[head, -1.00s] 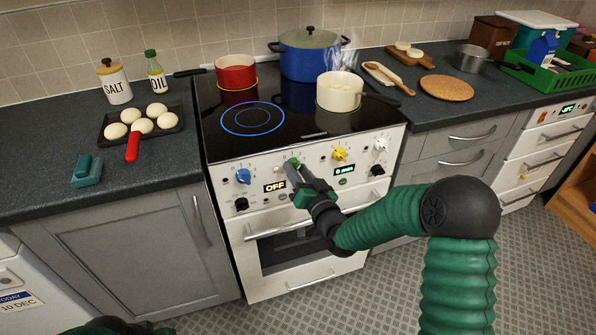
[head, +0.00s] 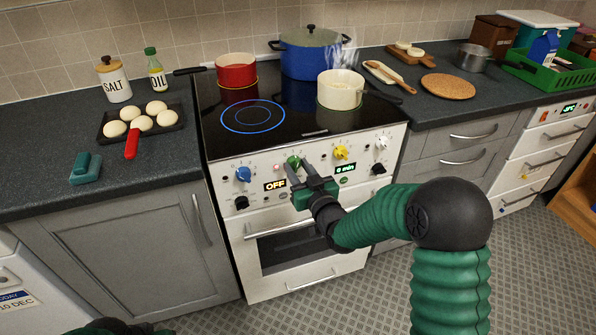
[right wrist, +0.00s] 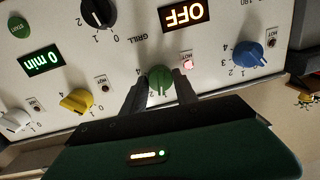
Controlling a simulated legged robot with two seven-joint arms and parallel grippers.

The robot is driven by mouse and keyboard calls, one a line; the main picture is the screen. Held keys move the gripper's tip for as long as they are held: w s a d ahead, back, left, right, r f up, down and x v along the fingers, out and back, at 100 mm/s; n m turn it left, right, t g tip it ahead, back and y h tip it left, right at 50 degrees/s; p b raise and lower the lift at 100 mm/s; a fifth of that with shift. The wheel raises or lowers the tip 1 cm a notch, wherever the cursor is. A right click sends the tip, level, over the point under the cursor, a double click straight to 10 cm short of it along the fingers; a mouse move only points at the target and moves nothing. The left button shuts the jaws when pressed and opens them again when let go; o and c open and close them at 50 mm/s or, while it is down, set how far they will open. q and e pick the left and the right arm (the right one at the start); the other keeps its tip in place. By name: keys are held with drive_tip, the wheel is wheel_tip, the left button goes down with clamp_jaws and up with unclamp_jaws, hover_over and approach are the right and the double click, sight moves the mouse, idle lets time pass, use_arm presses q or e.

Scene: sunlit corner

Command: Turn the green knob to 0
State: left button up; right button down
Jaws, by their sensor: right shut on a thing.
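The green knob (head: 293,162) sits in the upper row of the oven's white control panel. It also shows in the right wrist view (right wrist: 160,78), between the two fingers of my right gripper (right wrist: 161,88). In the head view my right gripper (head: 294,171) is shut on the knob from the front. The knob's pointer is hard to read, and part of its scale is hidden by the fingers.
A blue knob (head: 243,174) is left of the green one, and yellow (head: 341,153) and white (head: 380,142) knobs are right. Black knobs and displays are below. A red light (right wrist: 188,63) glows near the green knob. A steaming cream pot (head: 340,92) stands above on the hob.

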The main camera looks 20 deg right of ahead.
drive_tip(key=n+b, duration=0.2)
drive_tip(key=n, duration=0.3)
drive_tip(key=shift+a+f, duration=0.1)
drive_tip(key=n+h+b, duration=0.1)
drive_tip(key=n, duration=0.3)
drive_tip(key=shift+n+g, duration=0.3)
drive_tip(key=shift+n, duration=0.1)
drive_tip(key=shift+b, duration=0.3)
drive_tip(key=c, duration=0.9)
unclamp_jaws()
drive_tip(key=shift+c, duration=0.2)
